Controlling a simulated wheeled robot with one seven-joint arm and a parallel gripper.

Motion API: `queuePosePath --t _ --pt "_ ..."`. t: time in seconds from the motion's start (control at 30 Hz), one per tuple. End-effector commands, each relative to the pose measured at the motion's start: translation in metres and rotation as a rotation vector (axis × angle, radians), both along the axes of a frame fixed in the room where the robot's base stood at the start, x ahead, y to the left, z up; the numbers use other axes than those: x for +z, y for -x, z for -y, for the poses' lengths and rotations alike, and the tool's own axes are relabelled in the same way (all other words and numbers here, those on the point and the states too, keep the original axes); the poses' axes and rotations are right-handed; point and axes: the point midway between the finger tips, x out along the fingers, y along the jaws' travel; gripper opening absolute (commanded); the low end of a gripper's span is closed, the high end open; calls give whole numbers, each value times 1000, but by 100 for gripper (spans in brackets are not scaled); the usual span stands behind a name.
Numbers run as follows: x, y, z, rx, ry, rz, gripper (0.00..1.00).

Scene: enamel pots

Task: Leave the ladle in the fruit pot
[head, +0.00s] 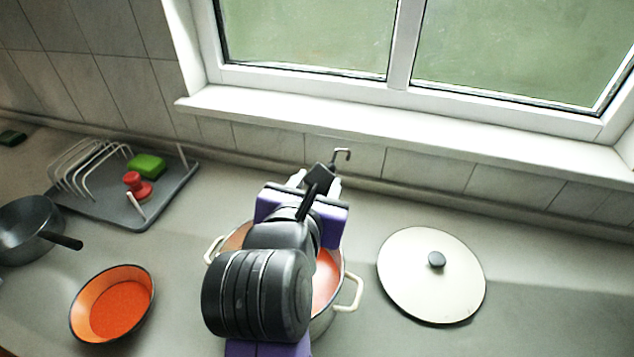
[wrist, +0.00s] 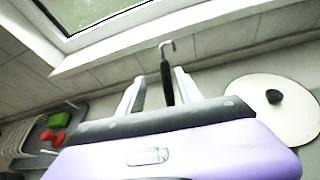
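My gripper (head: 317,182) is over the far side of a cream-handled pot with an orange inside (head: 352,290). Its pale fingers stand apart in the wrist view (wrist: 160,92). The ladle's dark handle (wrist: 167,78), with a grey hooked end, shows between them, nearer the right finger. A gap shows on the left of the handle. The ladle's bowl is hidden. My arm covers much of the pot, and I see no fruit picture on it.
A cream lid (head: 405,270) with a dark knob lies right of the pot. An orange bowl (head: 120,310), a dark saucepan (head: 25,228) and a grey dish rack (head: 110,205) with green and red items are on the left. A window sill (head: 400,130) runs behind.

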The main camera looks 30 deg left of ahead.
Motion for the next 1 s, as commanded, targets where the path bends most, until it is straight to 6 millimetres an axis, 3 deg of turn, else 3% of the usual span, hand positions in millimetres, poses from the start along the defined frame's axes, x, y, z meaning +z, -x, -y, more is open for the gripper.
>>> queuePosePath --t 0.17,0.6,0.87,1.0 --pt "4 10 3 1 0 2 41" --pt "27 65 20 1 -1 2 41" --pt "31 69 22 4 4 9 41" --pt "59 56 36 -44 33 138 41"
